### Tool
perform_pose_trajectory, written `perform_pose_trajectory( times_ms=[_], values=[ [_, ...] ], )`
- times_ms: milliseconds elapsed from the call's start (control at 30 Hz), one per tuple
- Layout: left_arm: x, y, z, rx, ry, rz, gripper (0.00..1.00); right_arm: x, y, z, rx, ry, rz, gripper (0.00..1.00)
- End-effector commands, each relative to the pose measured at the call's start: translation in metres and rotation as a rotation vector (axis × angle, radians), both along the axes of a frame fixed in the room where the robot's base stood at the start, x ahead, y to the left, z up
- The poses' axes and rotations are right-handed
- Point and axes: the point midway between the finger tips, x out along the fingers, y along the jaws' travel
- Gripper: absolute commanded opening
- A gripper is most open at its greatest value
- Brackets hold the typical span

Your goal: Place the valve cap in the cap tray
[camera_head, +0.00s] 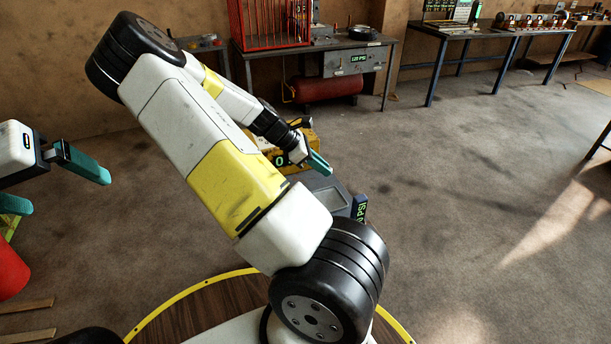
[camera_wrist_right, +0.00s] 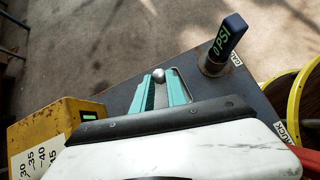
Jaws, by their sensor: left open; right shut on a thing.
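The valve cap (camera_wrist_right: 158,75) is a small silvery rounded piece at the fingertips of my right gripper (camera_wrist_right: 160,85) in the right wrist view. The teal fingers are closed on it, above a dark grey surface. In the head view my right gripper (camera_head: 318,164) is over the dark grey stand, and the cap cannot be made out there. My left gripper (camera_head: 68,194) is open and empty at the left edge, far from the cap. I cannot identify the cap tray for certain in either view.
The dark grey stand (camera_wrist_right: 122,98) carries a gauge reading PSI (camera_wrist_right: 228,38). A yellow box (camera_wrist_right: 42,128) with a number scale stands beside it. Benches, including one with a red cage (camera_head: 270,25), line the back wall. The floor at right is largely clear.

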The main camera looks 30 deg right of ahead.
Motion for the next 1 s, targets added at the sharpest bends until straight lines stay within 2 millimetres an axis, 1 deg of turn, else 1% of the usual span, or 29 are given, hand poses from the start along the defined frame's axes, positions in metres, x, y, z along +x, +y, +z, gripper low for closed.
perform_pose_trajectory(
  times_ms=[33, 167, 433, 500, 667, 867, 1000],
  values=[
    [0.0, 0.0, 0.0, 0.0, 0.0, 0.0, 1.0, -0.001, -0.001, -0.006, -0.011, 0.017, -0.001, 0.0],
    [0.0, 0.0, 0.0, 0.0, 0.0, 0.0, 1.0, -0.001, -0.001, -0.019, -0.023, 0.037, -0.001, 0.0],
    [0.0, 0.0, 0.0, 0.0, 0.0, 0.0, 1.0, -0.002, -0.002, -0.068, -0.025, 0.04, -0.001, 0.0],
    [0.0, 0.0, 0.0, 0.0, 0.0, 0.0, 1.0, -0.001, -0.002, -0.075, -0.025, 0.038, -0.002, 0.0],
    [0.0, 0.0, 0.0, 0.0, 0.0, 0.0, 1.0, -0.001, -0.001, -0.087, -0.024, 0.037, -0.001, 0.0],
    [0.0, 0.0, 0.0, 0.0, 0.0, 0.0, 1.0, -0.002, -0.001, -0.114, -0.023, 0.038, 0.0, 0.0],
    [0.0, 0.0, 0.0, 0.0, 0.0, 0.0, 1.0, -0.001, -0.001, -0.117, -0.022, 0.035, -0.001, 0.0]
  ],
)
